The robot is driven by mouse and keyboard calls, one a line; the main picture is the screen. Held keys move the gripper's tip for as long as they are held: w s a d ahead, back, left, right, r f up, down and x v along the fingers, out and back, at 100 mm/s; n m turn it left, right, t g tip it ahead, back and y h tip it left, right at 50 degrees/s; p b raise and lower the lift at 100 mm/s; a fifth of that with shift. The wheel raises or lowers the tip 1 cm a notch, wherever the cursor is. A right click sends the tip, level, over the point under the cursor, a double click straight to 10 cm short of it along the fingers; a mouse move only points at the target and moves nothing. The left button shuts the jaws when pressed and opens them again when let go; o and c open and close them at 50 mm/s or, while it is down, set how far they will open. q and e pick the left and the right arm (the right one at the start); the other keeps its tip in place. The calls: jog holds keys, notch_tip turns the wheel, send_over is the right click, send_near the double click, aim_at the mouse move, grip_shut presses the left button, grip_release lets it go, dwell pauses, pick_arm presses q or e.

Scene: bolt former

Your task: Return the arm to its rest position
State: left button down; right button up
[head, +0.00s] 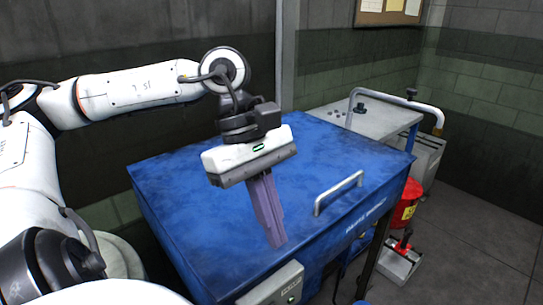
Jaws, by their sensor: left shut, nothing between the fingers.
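My left arm comes in from the left and reaches over a blue machine cover (185,185). My left gripper (277,241) points downward over the front part of the cover. Its two purple-grey fingers are together, with nothing visible between them. I cannot tell whether the fingertips touch the cover or hang above it. My right gripper is not in view.
A silver handle (338,192) stands on the cover's right side, close to my left gripper. A grey box (272,287) sits at the front.

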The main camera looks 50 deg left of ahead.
pick_arm(q)
notch_tip(320, 180, up, 9)
jog(key=p, duration=0.1)
jog(key=shift+f, duration=0.1)
